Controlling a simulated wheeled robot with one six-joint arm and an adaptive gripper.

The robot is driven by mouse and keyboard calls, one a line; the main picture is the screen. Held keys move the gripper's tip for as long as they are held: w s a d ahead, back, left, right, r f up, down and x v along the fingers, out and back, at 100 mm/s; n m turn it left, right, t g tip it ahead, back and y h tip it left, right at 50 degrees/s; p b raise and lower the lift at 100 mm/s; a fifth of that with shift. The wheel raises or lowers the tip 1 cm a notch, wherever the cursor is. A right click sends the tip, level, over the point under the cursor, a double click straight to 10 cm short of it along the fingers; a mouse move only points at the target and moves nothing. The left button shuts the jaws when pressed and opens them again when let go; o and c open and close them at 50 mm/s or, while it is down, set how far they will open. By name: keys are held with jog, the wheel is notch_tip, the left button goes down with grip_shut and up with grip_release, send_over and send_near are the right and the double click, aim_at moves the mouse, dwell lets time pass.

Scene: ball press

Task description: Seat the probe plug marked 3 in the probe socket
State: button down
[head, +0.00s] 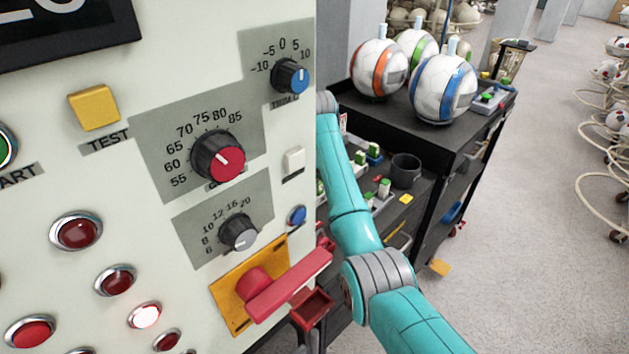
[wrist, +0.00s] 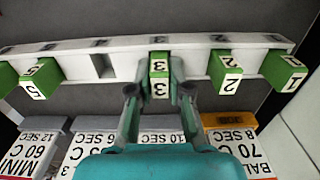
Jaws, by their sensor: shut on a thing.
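The green plug marked 3 (wrist: 159,66) is in the middle of the wrist view, with its white number labels facing the camera. My gripper (wrist: 158,90) is shut on it, one finger on each side. The plug is at the white rack (wrist: 120,50); I cannot tell whether it still sits in its slot or is just clear of it. My gripper is hidden in the head view, where my teal arm reaches behind the control panel. I cannot make out the probe socket in either view.
Green plugs marked 5 (wrist: 40,77), 2 (wrist: 226,70) and 1 (wrist: 283,70) are in the rack, beside an empty slot (wrist: 103,66). Labelled cards (wrist: 235,135) lie in front. The control panel (head: 60,180) stands close left of my arm; a black cart (head: 440,150) holds several balls.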

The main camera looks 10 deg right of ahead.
dwell(0.3)
jog(key=c, duration=1.1)
grip_release()
jog(key=shift+f, duration=0.1)
